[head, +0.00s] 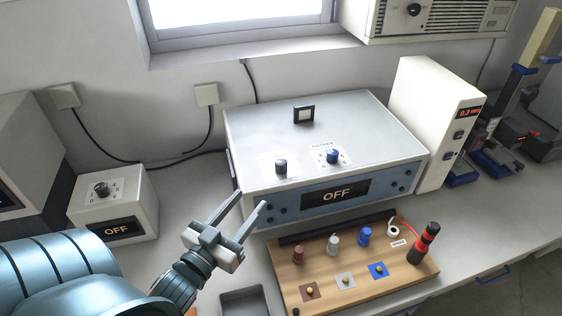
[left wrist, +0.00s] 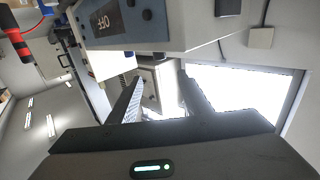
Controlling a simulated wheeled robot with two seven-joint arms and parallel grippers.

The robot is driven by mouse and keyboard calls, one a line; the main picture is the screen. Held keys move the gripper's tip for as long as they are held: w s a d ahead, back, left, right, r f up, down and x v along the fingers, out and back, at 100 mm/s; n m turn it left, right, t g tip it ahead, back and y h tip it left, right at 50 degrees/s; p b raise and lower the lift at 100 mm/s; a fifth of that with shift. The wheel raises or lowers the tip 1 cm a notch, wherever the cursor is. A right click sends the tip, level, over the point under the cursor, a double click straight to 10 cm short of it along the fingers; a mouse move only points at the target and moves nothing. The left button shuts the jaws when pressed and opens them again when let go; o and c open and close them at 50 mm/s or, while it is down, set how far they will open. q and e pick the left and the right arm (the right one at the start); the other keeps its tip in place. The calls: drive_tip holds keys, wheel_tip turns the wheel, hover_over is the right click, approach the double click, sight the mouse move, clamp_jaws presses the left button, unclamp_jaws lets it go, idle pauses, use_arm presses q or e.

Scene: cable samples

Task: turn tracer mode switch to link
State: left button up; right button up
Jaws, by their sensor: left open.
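The large grey box (head: 330,130) stands in the middle of the bench. On its top are a black knob (head: 281,166) and a blue knob (head: 333,156) on a labelled plate. Its blue front panel carries a display (head: 336,195) reading OFF. A smaller white box (head: 115,200) at the left has a black knob (head: 102,189) and its own OFF display. The labels are too small to tell which knob is the tracer mode switch. My left gripper (head: 252,198) is open and empty in front of the large box's left front corner, apart from all knobs. My right gripper is out of view.
A wooden board (head: 350,290) with several small posts and a red-black probe (head: 424,243) lies in front of the large box. A tall white unit (head: 432,120) with a red display stands at its right. A grey tray (head: 245,301) sits at the front edge.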

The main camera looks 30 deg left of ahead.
sight(281, 162)
use_arm(q)
drive_tip(key=w+p, duration=0.1)
drive_tip(key=w, duration=0.4)
drive_tip(key=w+a+p, duration=0.1)
drive_tip(key=w+p, duration=0.1)
drive_tip(key=w, duration=0.4)
drive_tip(key=w+p, duration=0.2)
drive_tip(key=w, duration=0.4)
drive_tip(key=shift+a, duration=0.15)
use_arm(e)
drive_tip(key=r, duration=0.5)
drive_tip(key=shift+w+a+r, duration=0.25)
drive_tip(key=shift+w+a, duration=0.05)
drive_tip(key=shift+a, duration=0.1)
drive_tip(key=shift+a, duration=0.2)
use_arm(q)
drive_tip(key=c, duration=1.1)
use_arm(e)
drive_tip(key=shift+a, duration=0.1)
